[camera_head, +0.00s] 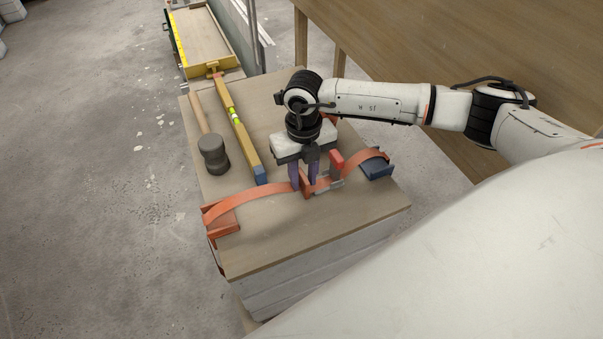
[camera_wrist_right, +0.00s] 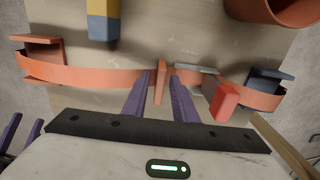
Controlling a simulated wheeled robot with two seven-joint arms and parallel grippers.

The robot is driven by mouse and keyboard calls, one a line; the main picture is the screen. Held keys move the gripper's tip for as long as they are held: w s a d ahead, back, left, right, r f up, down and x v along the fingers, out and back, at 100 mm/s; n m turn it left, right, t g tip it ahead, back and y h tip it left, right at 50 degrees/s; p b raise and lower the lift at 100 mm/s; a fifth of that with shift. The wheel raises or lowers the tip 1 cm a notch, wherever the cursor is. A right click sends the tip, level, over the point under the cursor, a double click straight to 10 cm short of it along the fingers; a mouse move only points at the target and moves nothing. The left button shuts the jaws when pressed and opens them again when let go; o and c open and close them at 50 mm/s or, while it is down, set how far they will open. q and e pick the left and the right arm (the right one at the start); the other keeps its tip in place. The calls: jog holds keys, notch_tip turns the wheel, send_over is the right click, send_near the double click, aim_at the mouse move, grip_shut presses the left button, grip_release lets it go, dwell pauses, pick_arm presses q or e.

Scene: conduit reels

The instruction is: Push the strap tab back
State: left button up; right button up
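The orange strap (camera_head: 245,198) lies across the wooden lid (camera_head: 270,240) and also shows in the right wrist view (camera_wrist_right: 90,77). A small upright orange strap tab (camera_wrist_right: 161,75) stands beside the metal buckle (camera_head: 329,183) with its red lever (camera_head: 336,160). My right gripper (camera_head: 304,186) points down at the strap, its purple fingers apart on either side of the tab. Whether a finger touches the tab is unclear. Two purple fingers of my left gripper (camera_wrist_right: 22,138) show apart and empty at the left edge of the wrist view; the head view does not show them.
A mallet (camera_head: 213,152) and a yellow level (camera_head: 238,125) lie on the lid, left of my right gripper. A blue corner piece (camera_head: 377,168) sits under the strap at right, an orange one (camera_head: 223,228) at left. A yellow tray (camera_head: 205,40) stands behind.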

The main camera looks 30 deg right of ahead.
aim_at(303, 176)
notch_tip(303, 176, up, 10)
jog(key=shift+r+p, duration=0.15)
jog(key=shift+p, duration=0.2)
dwell(0.4)
dwell(0.4)
